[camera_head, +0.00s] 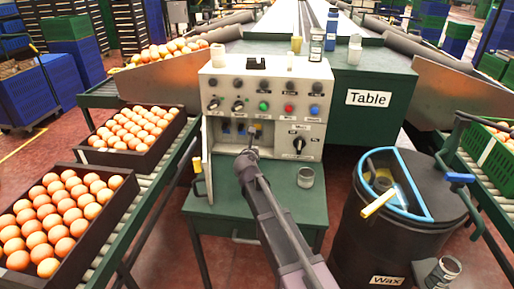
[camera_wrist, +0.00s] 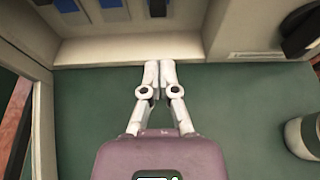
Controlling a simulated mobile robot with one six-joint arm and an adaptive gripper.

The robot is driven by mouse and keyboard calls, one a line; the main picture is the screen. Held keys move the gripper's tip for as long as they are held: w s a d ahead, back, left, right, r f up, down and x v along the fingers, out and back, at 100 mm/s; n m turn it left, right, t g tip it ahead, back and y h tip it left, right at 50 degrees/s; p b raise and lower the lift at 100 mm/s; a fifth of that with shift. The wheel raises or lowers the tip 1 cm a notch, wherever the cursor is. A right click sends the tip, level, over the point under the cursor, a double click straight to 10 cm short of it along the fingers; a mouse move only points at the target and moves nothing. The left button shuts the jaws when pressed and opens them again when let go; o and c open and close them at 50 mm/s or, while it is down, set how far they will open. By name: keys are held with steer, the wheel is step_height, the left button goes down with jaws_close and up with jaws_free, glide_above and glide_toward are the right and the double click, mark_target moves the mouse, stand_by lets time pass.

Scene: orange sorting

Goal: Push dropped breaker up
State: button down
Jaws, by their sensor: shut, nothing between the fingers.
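The cream control box (camera_head: 265,80) stands on the green table. In its low open recess is a row of breakers (camera_head: 227,128) with blue parts. At the top edge of the wrist view I see the lower ends of blue breakers (camera_wrist: 66,5) and a dark one (camera_wrist: 157,8); their upper parts are cut off, so I cannot tell which is dropped. My gripper (camera_wrist: 159,66) is shut and empty, its fingertips by the recess's lower ledge, below the dark part. In the head view my gripper (camera_head: 254,130) partly covers the recess's right side.
An open panel door (camera_head: 208,165) is at the recess's left. A small jar (camera_head: 305,177) stands on the green tabletop (camera_head: 285,195) to the right; it also shows in the wrist view (camera_wrist: 303,137). A black wax barrel (camera_head: 385,235) is at the right, egg trays (camera_head: 125,178) at the left.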

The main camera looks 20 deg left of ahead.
mark_target(258, 133)
steer(key=shift+w, duration=0.15)
steer(key=shift+b+x, duration=1.65)
steer(key=shift+x, duration=3.25)
step_height(258, 133, up, 4)
steer(key=p, duration=0.4)
steer(key=shift+d, duration=0.1)
